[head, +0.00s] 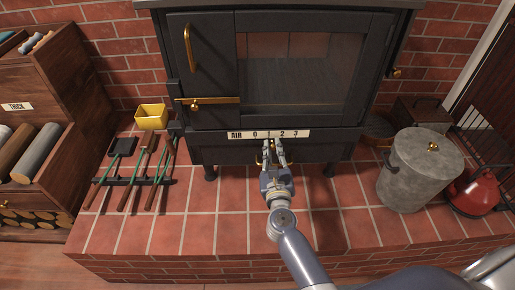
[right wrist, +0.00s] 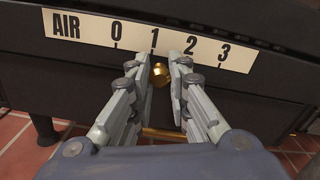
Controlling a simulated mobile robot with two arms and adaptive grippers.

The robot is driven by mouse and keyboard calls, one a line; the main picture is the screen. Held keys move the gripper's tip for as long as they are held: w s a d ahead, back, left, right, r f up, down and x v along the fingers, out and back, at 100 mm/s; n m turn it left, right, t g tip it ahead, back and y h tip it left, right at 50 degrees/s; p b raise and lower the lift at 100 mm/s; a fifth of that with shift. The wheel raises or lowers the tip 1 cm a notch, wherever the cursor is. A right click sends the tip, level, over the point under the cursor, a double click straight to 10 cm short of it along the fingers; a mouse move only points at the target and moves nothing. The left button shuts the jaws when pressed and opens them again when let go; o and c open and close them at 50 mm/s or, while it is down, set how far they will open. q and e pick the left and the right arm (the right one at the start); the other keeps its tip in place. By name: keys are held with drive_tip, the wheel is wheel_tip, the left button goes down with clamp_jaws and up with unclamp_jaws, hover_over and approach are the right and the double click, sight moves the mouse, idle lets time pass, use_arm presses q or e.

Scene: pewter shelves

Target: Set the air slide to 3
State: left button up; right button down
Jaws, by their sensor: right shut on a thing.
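The black stove carries a cream AIR scale (head: 268,134) marked 0, 1, 2 and 3 along its lower front. The same scale (right wrist: 150,40) shows large in the right wrist view. The air slide's brass knob (right wrist: 159,75) sits just below the scale, near the 1 mark and slightly to its right, short of 2. My right gripper (head: 272,150) reaches up to the stove front from below. In the right wrist view its fingers (right wrist: 165,90) stand on both sides of the knob, shut on it. In the head view the fingers mostly hide the knob. My left gripper is not in view.
A brass door latch (head: 206,101) is at the upper left. Fire tools (head: 135,175) and a yellow box (head: 151,116) lie left on the brick hearth. A grey lidded bin (head: 420,170) and a red kettle (head: 475,192) stand right. The hearth's middle is clear.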

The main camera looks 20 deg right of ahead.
sight(296, 140)
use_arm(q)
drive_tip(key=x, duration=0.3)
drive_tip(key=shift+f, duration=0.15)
use_arm(e)
drive_tip(key=d, duration=0.2)
drive_tip(key=s+d, duration=0.1)
drive_tip(key=d, duration=0.1)
drive_tip(key=s+d, duration=0.1)
drive_tip(key=d, duration=0.2)
drive_tip(key=shift+r, duration=0.1)
drive_tip(key=c, duration=1.5)
unclamp_jaws()
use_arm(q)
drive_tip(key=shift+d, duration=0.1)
use_arm(e)
drive_tip(key=shift+o, duration=0.2)
drive_tip(key=shift+s+a, duration=0.1)
drive_tip(key=shift+s, duration=0.1)
drive_tip(key=v, duration=1.1)
drive_tip(key=shift+s, duration=0.3)
drive_tip(key=shift+a, duration=0.1)
